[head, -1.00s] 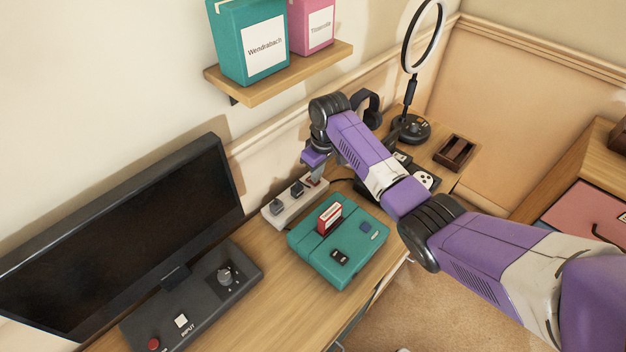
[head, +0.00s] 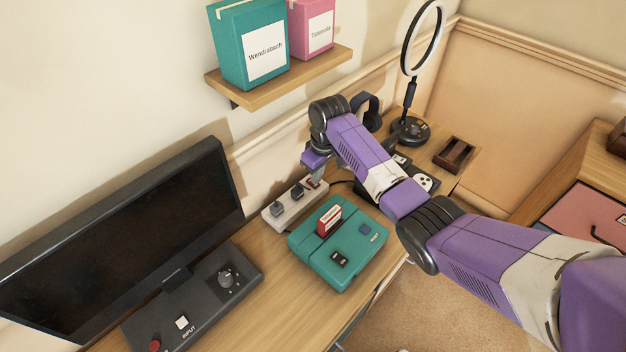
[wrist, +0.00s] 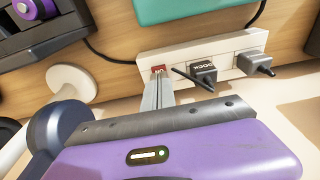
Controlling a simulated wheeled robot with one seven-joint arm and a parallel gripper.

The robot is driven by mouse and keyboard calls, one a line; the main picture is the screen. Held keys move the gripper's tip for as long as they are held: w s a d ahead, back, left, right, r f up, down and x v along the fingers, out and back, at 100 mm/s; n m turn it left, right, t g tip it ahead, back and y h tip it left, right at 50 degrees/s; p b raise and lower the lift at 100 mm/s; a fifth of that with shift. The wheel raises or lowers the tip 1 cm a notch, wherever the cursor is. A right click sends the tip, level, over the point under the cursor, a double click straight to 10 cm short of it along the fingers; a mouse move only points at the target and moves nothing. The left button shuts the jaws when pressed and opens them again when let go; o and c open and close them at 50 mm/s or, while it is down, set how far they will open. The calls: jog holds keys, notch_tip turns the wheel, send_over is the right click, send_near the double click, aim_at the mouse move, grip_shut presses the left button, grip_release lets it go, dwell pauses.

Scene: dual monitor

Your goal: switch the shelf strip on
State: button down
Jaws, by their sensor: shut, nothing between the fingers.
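The white power strip (head: 284,215) lies on the desk along the wall, beside the teal console. Two dark plugs sit in it, and the one nearer the switch (wrist: 203,74) has a label that seems to read DOCK. A red rocker switch (wrist: 159,69) is at the strip's end, and it also shows in the head view (head: 313,183). My gripper (wrist: 158,88) is shut and empty, pointing down, its fingertips at the red switch. The fingers partly cover the switch, and I cannot tell which way it is set or whether they touch it.
The teal console (head: 350,262) with a red cartridge (head: 329,220) stands just in front of the strip. A dark monitor (head: 120,240) is at left. A wall shelf (head: 280,78) with boxes is above. A ring lamp (head: 409,130) and wooden tray (head: 455,154) stand behind my arm.

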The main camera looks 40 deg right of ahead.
notch_tip(320, 180, up, 6)
jog(key=p, duration=0.5)
dwell(0.6)
